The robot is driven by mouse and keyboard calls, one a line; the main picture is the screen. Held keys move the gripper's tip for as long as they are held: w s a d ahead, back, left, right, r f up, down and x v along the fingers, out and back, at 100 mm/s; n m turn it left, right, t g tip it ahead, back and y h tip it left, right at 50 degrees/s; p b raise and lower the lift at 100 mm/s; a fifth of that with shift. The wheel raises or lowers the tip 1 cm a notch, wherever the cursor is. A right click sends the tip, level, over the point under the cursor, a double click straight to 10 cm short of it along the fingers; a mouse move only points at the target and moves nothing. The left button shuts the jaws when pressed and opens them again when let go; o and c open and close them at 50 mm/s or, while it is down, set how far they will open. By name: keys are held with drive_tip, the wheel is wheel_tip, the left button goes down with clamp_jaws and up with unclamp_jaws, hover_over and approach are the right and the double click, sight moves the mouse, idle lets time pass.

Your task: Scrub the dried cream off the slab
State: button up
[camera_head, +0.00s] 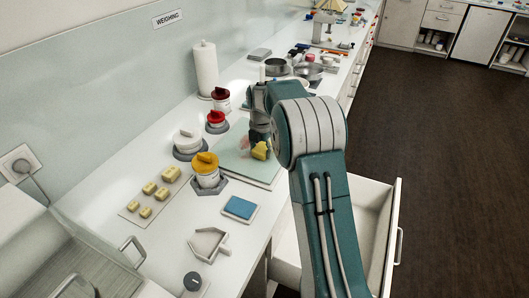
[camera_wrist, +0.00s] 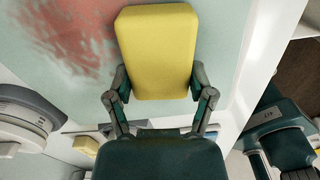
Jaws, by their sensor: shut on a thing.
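The pale green slab (camera_head: 232,165) lies on the white counter, left of my arm. A reddish-pink dried smear (camera_wrist: 75,38) marks its surface at the upper left of the wrist view. The smear also shows faintly in the head view (camera_head: 243,143). My gripper (camera_wrist: 160,82) is shut on a yellow sponge (camera_wrist: 157,45), with one finger on each side of it. In the head view the sponge (camera_head: 260,151) is over the slab, beside the smear. I cannot tell whether it touches the slab. My arm hides part of the slab's far right side.
Jars with yellow (camera_head: 206,160), white (camera_head: 187,133) and red lids (camera_head: 216,116) stand close left of the slab. A blue pad (camera_head: 239,208) lies in front. A tray (camera_head: 132,212) holds several yellow blocks. An open drawer (camera_head: 383,238) juts out at right. Pans (camera_head: 276,67) stand beyond.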

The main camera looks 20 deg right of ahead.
sight(244, 145)
drive_tip(key=shift+w+a+r, duration=0.1)
drive_tip(key=shift+w+a, duration=1.55)
drive_tip(key=shift+a, duration=0.1)
drive_tip(key=shift+w+a, duration=2.2)
drive_tip(key=shift+w, duration=0.05)
drive_tip(key=shift+w+d, duration=0.5)
drive_tip(key=shift+w, duration=0.1)
drive_tip(key=shift+w+d, duration=0.2)
drive_tip(key=shift+d, duration=0.2)
drive_tip(key=shift+s+d+f, duration=0.2)
drive_tip(key=shift+s+d, duration=0.95)
drive_tip(key=shift+s, duration=0.05)
